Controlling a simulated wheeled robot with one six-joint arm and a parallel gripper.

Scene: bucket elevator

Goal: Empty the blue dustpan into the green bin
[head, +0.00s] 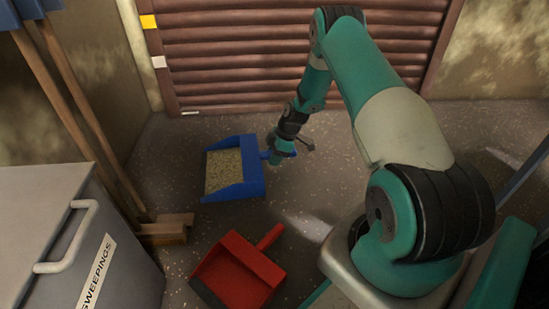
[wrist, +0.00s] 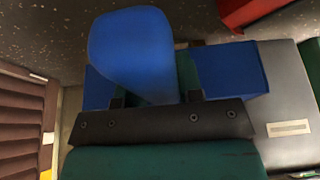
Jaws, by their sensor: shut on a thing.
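The blue dustpan (head: 252,190) is in the middle of the head view and holds a layer of tan, grainy sweepings (head: 223,170). My gripper (head: 270,156) is shut on its handle at the pan's right side. In the wrist view the blue handle (wrist: 133,50) rises between the jaws (wrist: 155,95), with blue parts of the pan on both sides. The pan looks about level; I cannot tell whether it touches the floor. I see no green bin in either view.
A grey lidded bin (head: 35,205) labelled SWEEPINGS stands at the left. A red dustpan (head: 238,275) lies on the floor nearer me. A wooden-handled broom (head: 165,228) leans beside the bin. A brown slatted shutter (head: 240,60) closes the back. Speckled floor is clear around the blue pan.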

